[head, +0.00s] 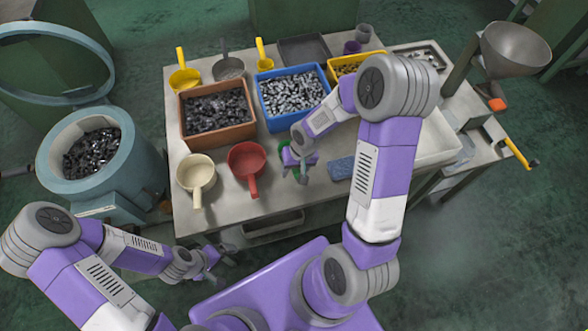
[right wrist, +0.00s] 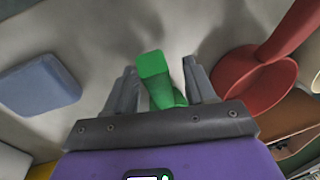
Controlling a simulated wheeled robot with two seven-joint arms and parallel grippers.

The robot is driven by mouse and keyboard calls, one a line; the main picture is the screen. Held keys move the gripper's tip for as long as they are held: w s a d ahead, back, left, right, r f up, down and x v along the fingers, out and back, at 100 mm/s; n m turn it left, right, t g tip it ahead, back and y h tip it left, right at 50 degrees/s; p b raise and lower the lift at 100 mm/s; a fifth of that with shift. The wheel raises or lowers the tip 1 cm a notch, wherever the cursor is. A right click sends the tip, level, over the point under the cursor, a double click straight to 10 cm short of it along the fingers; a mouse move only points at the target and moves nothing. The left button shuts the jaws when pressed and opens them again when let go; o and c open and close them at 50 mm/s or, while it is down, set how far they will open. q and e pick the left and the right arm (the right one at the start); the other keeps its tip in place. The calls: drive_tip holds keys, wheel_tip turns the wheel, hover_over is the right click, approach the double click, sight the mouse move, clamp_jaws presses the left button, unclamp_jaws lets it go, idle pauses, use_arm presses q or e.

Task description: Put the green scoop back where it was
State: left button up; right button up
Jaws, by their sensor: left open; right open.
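The green scoop shows in the right wrist view (right wrist: 153,72) as a green handle between my right gripper's two fingers, with gaps on both sides. The rest of it is hidden behind the gripper body. That gripper is open, low over the front part of the table, just right of the red scoop (head: 247,166). Whether the green scoop rests on the table is hard to tell. My left gripper (head: 222,262) is open and empty, in front of the table's front edge.
A cream scoop (head: 196,174) lies left of the red one. A blue sponge (head: 342,168) lies to the right. Behind stand an orange-brown bin (head: 188,137), a blue bin (head: 268,122) and a yellow bin (head: 335,70). Yellow and grey scoops line the back.

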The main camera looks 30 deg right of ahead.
wheel_tip(320, 180, up, 11)
drive_tip(key=s+d+p, duration=0.1)
drive_tip(key=p, duration=0.1)
drive_tip(key=shift+d+p, duration=0.3)
drive_tip(key=shift+f, duration=0.15)
